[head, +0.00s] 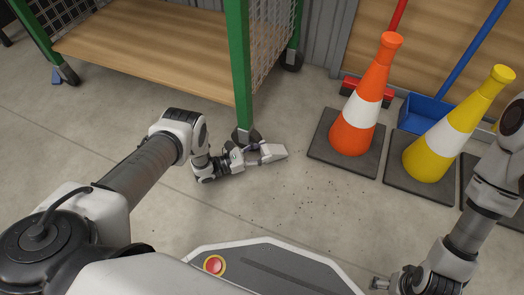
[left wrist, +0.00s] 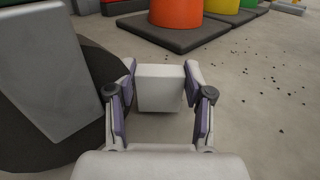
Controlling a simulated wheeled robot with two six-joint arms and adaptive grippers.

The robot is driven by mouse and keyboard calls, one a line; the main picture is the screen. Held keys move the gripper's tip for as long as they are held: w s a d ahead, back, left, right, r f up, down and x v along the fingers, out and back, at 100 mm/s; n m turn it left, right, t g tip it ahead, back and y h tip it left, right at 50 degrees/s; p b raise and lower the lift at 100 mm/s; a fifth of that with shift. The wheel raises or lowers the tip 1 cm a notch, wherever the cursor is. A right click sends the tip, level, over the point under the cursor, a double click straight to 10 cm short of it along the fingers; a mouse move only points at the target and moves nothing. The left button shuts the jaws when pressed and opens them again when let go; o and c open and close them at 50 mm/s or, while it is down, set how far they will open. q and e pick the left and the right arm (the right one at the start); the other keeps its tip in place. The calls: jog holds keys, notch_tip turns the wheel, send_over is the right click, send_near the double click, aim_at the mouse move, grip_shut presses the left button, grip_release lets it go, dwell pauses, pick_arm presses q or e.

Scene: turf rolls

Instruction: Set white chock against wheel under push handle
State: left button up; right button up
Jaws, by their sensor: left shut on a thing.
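The white chock (head: 273,152) is held low at the floor by my left gripper (head: 254,154). In the left wrist view the chock (left wrist: 160,88) sits between the two fingers, which are shut on its sides. The trolley's near wheel (head: 245,134) is under the green corner post, just behind the gripper. In the left wrist view this dark wheel (left wrist: 75,140) and its grey bracket are at the left, with a finger between wheel and chock. I cannot tell whether the chock touches the wheel. My right gripper (head: 379,284) is at the bottom right, small and partly cut off. No push handle is clearly visible.
The green-framed trolley with a wooden deck (head: 150,45) stands above the wheel. A blue block (head: 56,76) is by its left wheel. An orange cone (head: 360,105) and a yellow cone (head: 450,135) stand on dark bases to the right. Dark crumbs lie on the open floor.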

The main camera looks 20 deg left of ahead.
pick_arm(q)
jog(key=shift+f, duration=0.4)
jog(key=o, duration=1.4)
jog(key=shift+o, duration=0.2)
jog(key=shift+a+r, duration=0.15)
